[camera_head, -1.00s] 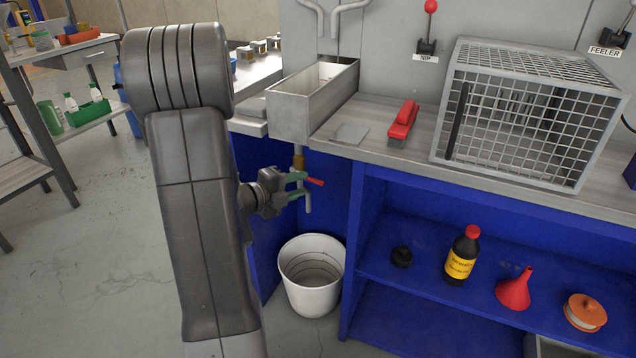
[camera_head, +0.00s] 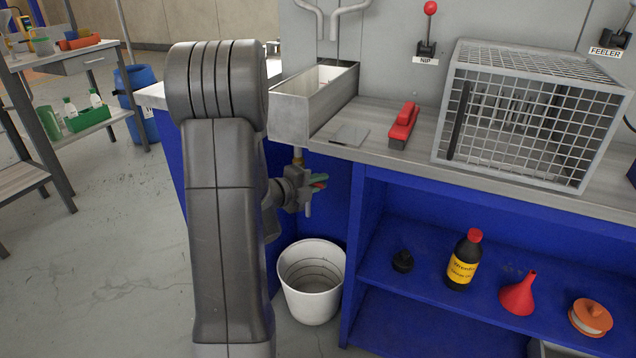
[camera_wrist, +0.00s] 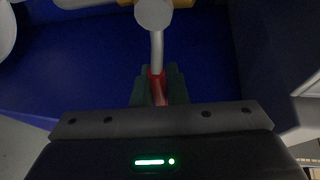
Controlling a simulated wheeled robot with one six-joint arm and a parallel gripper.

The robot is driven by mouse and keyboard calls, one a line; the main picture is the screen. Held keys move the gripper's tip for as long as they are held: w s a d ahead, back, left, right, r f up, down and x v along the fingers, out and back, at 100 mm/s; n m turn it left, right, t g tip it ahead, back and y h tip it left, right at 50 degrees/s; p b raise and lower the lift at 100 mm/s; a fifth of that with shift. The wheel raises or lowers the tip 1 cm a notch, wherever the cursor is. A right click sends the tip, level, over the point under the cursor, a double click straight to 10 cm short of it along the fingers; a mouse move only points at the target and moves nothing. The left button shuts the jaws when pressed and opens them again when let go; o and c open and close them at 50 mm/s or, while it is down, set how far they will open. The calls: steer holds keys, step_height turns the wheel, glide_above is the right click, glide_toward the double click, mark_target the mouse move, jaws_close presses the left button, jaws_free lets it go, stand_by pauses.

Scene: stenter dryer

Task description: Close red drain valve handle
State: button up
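The red drain valve handle (camera_head: 321,185) is below the metal trough, on the drain pipe (camera_head: 308,208). It is mostly hidden by my fingers in the head view. In the wrist view the red handle (camera_wrist: 157,90) sits between the two dark green fingers, below the grey pipe (camera_wrist: 157,50). My gripper (camera_head: 318,182) reaches it from the left, and its fingers (camera_wrist: 158,85) appear closed against both sides of the handle. The exact contact is dark and hard to see.
A white bucket (camera_head: 312,304) stands on the floor below the valve. The metal trough (camera_head: 290,122) is above it. A blue shelf (camera_head: 385,290) to the right holds a black bottle (camera_head: 463,262) and a red funnel (camera_head: 518,297). A wire cage (camera_head: 520,125) stands on the bench.

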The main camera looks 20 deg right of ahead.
jaws_close()
steer(key=shift+r+n+h+p, duration=0.4)
steer(key=shift+r+n+p, duration=0.1)
steer(key=shift+p, duration=0.6)
steer(key=o, duration=0.7)
jaws_free()
steer(key=p+v, duration=0.3)
steer(key=v, duration=1)
steer(key=shift+a, duration=0.4)
steer(key=shift+d, duration=0.1)
